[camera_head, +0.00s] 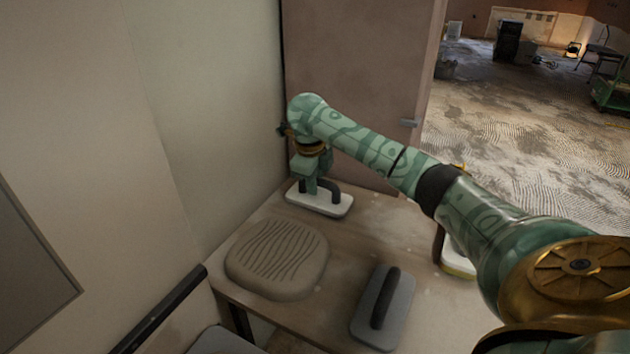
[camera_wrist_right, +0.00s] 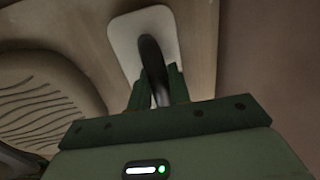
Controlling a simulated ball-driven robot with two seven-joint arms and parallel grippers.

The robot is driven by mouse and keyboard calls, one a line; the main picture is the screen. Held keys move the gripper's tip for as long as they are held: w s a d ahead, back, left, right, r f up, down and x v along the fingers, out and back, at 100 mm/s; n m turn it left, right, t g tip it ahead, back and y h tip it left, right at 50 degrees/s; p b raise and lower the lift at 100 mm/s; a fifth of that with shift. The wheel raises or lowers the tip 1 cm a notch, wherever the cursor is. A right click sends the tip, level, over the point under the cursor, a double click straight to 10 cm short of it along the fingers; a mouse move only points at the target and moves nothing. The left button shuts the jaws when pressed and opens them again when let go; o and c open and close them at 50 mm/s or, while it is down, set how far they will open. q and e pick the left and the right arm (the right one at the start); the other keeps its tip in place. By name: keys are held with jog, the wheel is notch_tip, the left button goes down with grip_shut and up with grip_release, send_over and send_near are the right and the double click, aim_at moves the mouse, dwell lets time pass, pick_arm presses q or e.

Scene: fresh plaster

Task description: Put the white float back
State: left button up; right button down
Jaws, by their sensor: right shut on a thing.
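The white float (camera_head: 325,207), a pale plate with rounded corners and a dark arched handle, is at the far left corner of the bench, near the wall. My right gripper (camera_head: 317,185) is above it, pointing down, and is shut on its handle. In the right wrist view the fingers (camera_wrist_right: 157,92) close on the dark handle, with the white float's plate (camera_wrist_right: 122,40) beyond. The plate looks flat on the bench or very close to it; I cannot tell if they touch. My left gripper is not in view.
The wooden bench (camera_head: 345,240) also holds a round grey-brown slab with wavy grooves (camera_head: 277,258) and a grey float with a dark handle (camera_head: 398,310). Another pale tool with a yellow edge (camera_head: 457,262) is partly hidden behind my right arm. Walls stand close behind and left.

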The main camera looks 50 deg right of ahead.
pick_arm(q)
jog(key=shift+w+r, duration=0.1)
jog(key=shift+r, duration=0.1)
pick_arm(e)
jog(key=shift+f, duration=0.25)
jog(key=c, duration=1.2)
grip_release()
jog(key=p+v, duration=0.3)
jog(key=shift+r, duration=0.15)
pick_arm(q)
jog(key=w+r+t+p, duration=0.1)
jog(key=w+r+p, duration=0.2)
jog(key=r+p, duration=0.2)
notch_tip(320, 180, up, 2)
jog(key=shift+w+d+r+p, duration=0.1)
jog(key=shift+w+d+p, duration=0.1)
jog(key=shift+p, duration=0.1)
pick_arm(e)
jog(key=v, duration=0.4)
jog(key=shift+a+r, duration=0.15)
jog(key=shift+r, duration=0.2)
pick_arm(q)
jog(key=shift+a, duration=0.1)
